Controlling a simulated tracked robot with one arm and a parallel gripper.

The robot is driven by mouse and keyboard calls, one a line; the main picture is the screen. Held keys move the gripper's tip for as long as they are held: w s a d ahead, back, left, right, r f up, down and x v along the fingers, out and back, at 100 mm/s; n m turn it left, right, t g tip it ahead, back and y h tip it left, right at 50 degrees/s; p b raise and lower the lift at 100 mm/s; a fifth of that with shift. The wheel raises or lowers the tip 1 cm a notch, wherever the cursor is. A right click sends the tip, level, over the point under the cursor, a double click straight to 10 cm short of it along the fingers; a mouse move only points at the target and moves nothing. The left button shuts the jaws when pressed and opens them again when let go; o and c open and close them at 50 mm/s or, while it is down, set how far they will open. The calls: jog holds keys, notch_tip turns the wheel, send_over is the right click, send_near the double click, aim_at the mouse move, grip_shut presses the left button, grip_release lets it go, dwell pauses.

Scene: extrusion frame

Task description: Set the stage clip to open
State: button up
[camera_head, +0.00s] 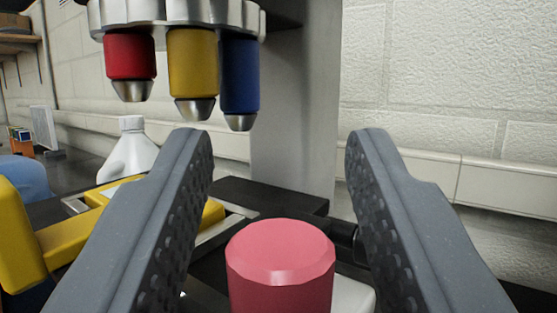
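My gripper (278,140) is open, with its two grey, ridged fingers wide apart on either side of the middle of the view. A pink-red faceted knob (280,255) stands upright low in the picture, between the fingers. I see clear gaps between it and both fingers where it shows; its lower part is cut off. Behind it is a dark flat plate (275,192), which looks like the stage of a microscope. I cannot tell for sure which part is the stage clip; the knob may belong to it.
A silver turret (178,14) with red (130,58), yellow (193,62) and blue (240,76) objectives hangs above, in front of a grey column (292,110). Yellow parts (65,245) and a white bottle (130,152) are at left. A pale block wall (450,75) is behind.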

grip_shut()
